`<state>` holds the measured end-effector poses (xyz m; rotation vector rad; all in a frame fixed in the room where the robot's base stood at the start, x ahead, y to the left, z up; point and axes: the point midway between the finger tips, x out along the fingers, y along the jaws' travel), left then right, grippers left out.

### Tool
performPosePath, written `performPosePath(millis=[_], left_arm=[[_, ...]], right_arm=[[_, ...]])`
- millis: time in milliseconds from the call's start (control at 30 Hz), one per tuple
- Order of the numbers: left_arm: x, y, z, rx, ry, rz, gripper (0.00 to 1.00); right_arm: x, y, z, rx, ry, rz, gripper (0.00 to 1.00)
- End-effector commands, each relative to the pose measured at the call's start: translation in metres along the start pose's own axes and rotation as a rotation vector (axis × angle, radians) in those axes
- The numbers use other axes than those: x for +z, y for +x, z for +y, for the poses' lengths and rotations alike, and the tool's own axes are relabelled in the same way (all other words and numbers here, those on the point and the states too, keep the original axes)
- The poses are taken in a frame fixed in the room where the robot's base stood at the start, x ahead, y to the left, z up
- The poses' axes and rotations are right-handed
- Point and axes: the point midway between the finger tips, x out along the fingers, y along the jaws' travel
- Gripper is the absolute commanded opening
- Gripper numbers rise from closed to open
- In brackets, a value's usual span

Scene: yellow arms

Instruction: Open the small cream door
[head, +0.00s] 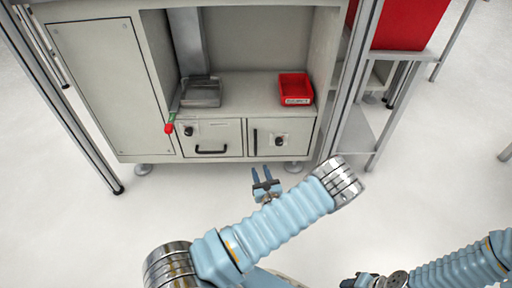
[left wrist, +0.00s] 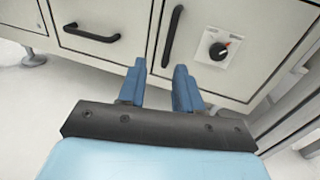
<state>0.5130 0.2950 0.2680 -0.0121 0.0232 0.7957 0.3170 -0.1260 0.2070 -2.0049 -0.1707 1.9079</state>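The small cream door (head: 297,138) is the right one of two low fronts in the cabinet, and it looks shut. It has a black vertical handle (head: 255,142) near its left edge and a dark round knob to the right. In the left wrist view the door (left wrist: 258,38) fills the upper right, with its handle (left wrist: 172,35) just beyond my fingers. My left gripper (head: 262,173) is open and empty, below and in front of the door, its blue fingers (left wrist: 158,68) pointing at the cabinet without visible contact. My right gripper is only partly seen at the bottom edge; its fingers are hidden.
A drawer (head: 212,146) with a black horizontal handle sits left of the door. A red bin (head: 295,88) and a grey tray (head: 201,91) stand on the shelf above. Metal posts and a side rack (head: 352,130) flank the cabinet on the right. The floor in front is clear.

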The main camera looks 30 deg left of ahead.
Motion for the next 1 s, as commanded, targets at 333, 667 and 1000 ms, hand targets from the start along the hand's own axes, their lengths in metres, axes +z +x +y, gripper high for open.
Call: performPosePath(millis=[333, 667, 1000], left_arm=[[0.004, 0.049, -0.014, -0.049, 0.003, -0.029, 0.34], [0.006, 0.118, -0.017, -0.050, 0.004, -0.028, 0.34], [0.008, 0.138, -0.018, -0.050, 0.006, -0.026, 0.34]], right_arm=[[0.001, 0.006, 0.002, 0.000, 0.001, -0.003, 0.43], [0.001, 0.014, 0.004, -0.003, 0.000, -0.005, 0.43], [0.002, 0.016, 0.004, -0.004, 0.000, -0.006, 0.43]])
